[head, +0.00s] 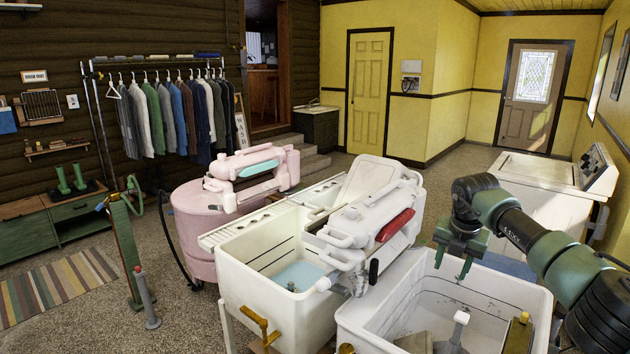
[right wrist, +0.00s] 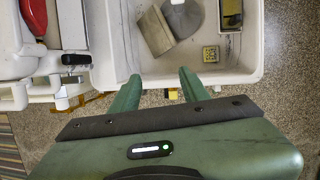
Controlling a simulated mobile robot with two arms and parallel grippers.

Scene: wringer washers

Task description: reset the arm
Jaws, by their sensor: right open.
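My right gripper (head: 451,268) hangs at the end of my green and black right arm, above the white tub (head: 533,321) in the right foreground. Its two fingers point down and stand apart, with nothing between them. In the right wrist view the open fingers (right wrist: 160,88) reach over the tub's near rim (right wrist: 222,77). Inside the tub lie a tan block (right wrist: 155,31), a grey object (right wrist: 183,18) and a yellow-patterned block (right wrist: 210,54), all apart from the fingers. My left gripper is in neither view.
A white washtub (head: 247,283) holding bluish water stands left of the gripper, with a white wringer (head: 372,222) beside it. A pink washer (head: 193,222) stands behind. A white appliance (head: 545,175) stands right. Floor (head: 90,320) is open at left.

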